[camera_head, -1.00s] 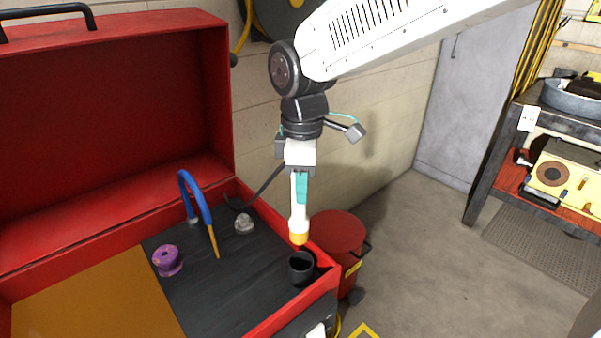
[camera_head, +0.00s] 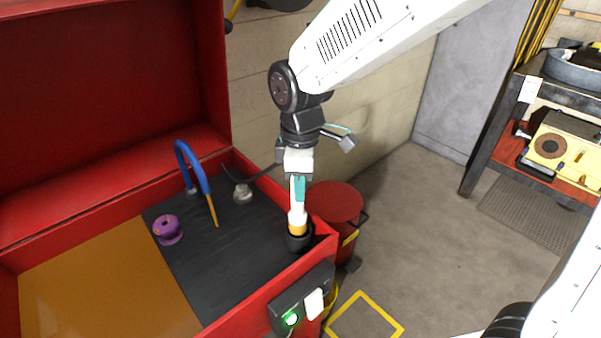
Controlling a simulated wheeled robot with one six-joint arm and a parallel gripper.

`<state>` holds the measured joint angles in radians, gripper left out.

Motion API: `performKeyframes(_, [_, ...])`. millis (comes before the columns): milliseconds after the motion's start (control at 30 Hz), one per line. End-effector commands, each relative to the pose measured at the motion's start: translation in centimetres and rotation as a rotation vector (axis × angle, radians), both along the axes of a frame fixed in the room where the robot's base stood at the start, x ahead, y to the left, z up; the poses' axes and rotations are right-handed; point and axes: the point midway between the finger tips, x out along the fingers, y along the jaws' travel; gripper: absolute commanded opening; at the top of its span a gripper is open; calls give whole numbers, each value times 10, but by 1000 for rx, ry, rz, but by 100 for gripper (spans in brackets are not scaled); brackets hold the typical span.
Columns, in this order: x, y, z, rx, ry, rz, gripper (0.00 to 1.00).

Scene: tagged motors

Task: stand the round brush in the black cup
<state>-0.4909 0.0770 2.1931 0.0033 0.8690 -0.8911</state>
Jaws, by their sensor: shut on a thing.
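The round brush (camera_head: 297,219) has a white handle and a yellow-orange lower end. It hangs upright from my gripper (camera_head: 299,180), which is shut on its upper part; a teal piece shows there. The black cup (camera_head: 298,243) stands on the dark mat in the right corner of the red chest. The brush's lower end is at the cup's mouth and overlaps it in the picture. Its tip is hidden, and I cannot tell how deep it reaches or whether it touches the bottom.
A purple spool (camera_head: 167,230), a blue hook-shaped tool with an orange tip (camera_head: 196,178) and a small grey metal part (camera_head: 242,193) lie on the dark mat (camera_head: 225,260). The red chest wall (camera_head: 322,250) is close beside the cup. A red bin (camera_head: 335,203) stands outside.

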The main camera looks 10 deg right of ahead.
Motion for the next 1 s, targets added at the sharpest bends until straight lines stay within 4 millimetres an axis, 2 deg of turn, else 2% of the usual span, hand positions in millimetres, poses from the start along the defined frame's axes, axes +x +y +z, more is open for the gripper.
performKeyframes(400, [0, 0, -29, -1, 2, 0, 2])
performKeyframes(867, [0, 0, -34, 0, 0, 0, 2])
performKeyframes(900, [0, 0, -34, 0, 0, 0, 30])
performKeyframes(967, [0, 0, -34, 0, 0, 0, 47])
performKeyframes(1000, [0, 0, -34, 0, 0, 0, 50])
